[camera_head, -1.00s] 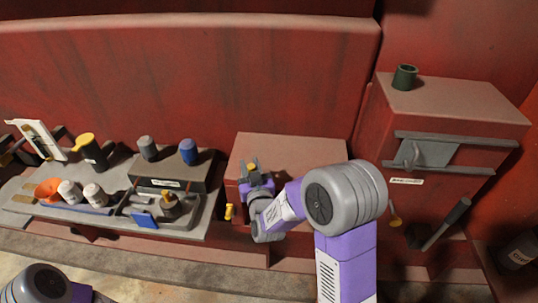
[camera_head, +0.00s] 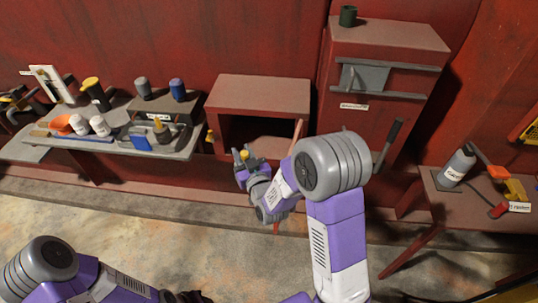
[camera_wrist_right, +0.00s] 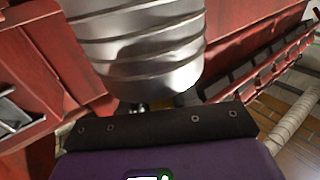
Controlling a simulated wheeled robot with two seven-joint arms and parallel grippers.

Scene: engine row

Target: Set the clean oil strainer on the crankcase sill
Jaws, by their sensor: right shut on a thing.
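The red crankcase box (camera_head: 265,95) stands in the middle of the head view. Its front is open and dark inside, and its sill lies along the lower edge, partly behind my right arm. In the right wrist view a silvery banded cylinder (camera_wrist_right: 145,55), apparently the clean oil strainer, is right at the fingertips, apart from the sill as far as I can tell. My left gripper (camera_head: 185,297) is only a dark piece at the bottom edge.
A grey bench (camera_head: 60,150) at left holds white jars, an orange funnel, several containers and a tray with a yellow-topped dark piece (camera_head: 160,128). A red cabinet (camera_head: 385,45) stands right of the crankcase. A side table (camera_head: 455,208) with a bottle is farther right. The floor in front is clear.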

